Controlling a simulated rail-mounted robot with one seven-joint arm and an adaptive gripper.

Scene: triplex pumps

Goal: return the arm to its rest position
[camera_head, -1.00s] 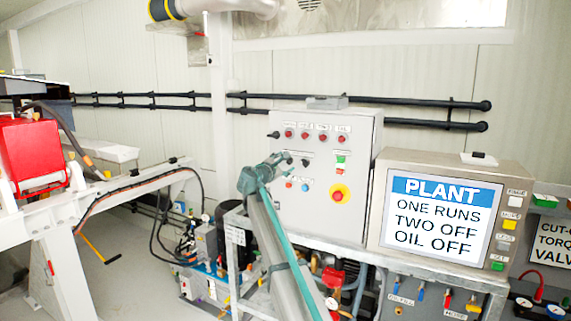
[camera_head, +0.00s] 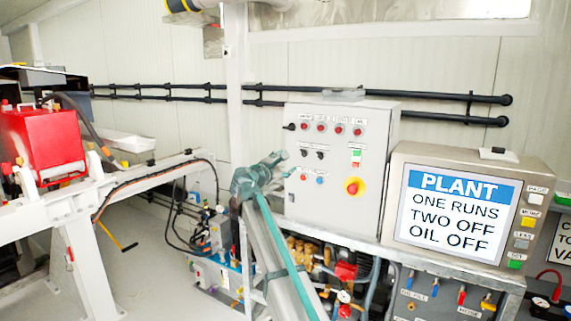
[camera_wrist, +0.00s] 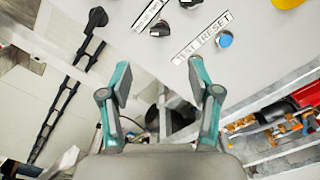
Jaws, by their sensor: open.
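My gripper (camera_head: 268,176) is in front of the lower left part of the grey control panel (camera_head: 338,150) in the head view. In the wrist view my gripper (camera_wrist: 160,85) has its two teal fingers spread apart with nothing between them. The panel face (camera_wrist: 215,28) fills the upper part of that view, with a black rotary switch, a blue button and labels on it. My arm runs from the lower middle of the head view up to the gripper. I cannot tell the exact distance between fingers and panel.
A screen (camera_head: 459,213) reading PLANT, ONE RUNS, TWO OFF, OIL OFF stands right of the panel. Pumps and hoses (camera_head: 330,268) lie below the panel. A red unit (camera_head: 42,145) on a white frame (camera_head: 90,235) stands at left. Black pipes (camera_head: 430,115) cross the back wall.

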